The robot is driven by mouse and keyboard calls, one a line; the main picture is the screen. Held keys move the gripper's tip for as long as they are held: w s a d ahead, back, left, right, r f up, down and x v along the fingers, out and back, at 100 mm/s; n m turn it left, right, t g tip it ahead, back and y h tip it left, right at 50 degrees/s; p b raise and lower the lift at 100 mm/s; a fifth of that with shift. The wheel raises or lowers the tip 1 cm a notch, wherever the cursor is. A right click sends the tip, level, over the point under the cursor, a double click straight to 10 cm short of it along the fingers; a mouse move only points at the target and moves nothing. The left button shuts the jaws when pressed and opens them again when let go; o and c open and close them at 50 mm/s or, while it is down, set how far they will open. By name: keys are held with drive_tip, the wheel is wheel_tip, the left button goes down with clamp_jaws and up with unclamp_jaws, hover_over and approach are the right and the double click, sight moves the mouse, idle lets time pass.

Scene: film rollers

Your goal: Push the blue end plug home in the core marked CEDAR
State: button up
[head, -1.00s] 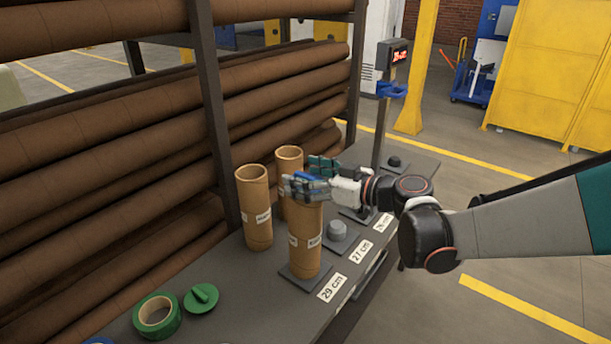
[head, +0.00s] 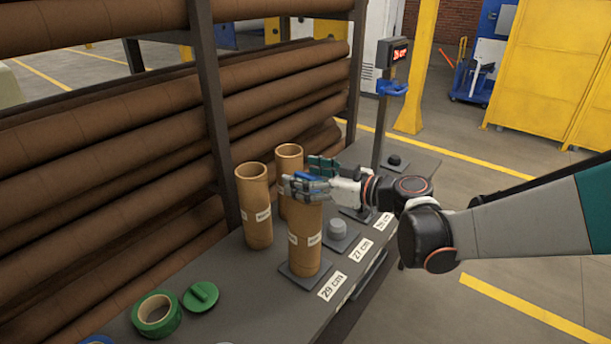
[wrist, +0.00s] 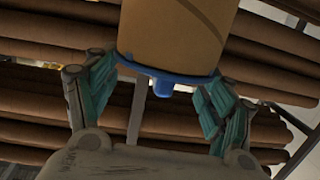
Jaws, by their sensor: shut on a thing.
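A brown core (head: 306,258) stands upright on a dark square pad by the "29 cm" label. Its small white labels are too small to read, so I cannot confirm CEDAR. My gripper (head: 308,187) is at its top end, reaching in from the right. In the wrist view my gripper (wrist: 160,105) is shut on the blue end plug (wrist: 168,76), with a finger on each side. The plug's rim lies against or very close to the end of the core (wrist: 172,35), and its small knob points away from it. Its inner part is hidden.
Two more brown cores, one (head: 254,212) at left and one (head: 285,165) behind, stand close by. A grey plug (head: 337,230), a green plug (head: 202,297) and a green ring (head: 157,315) lie on the bench. A rack of long tubes (head: 110,170) borders the left side.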

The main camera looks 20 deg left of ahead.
idle(0.4)
drive_tip(key=o, duration=1.1)
drive_tip(key=shift+r, duration=0.15)
drive_tip(key=shift+r+p, duration=2.5)
drive_tip(key=shift+r, duration=0.85)
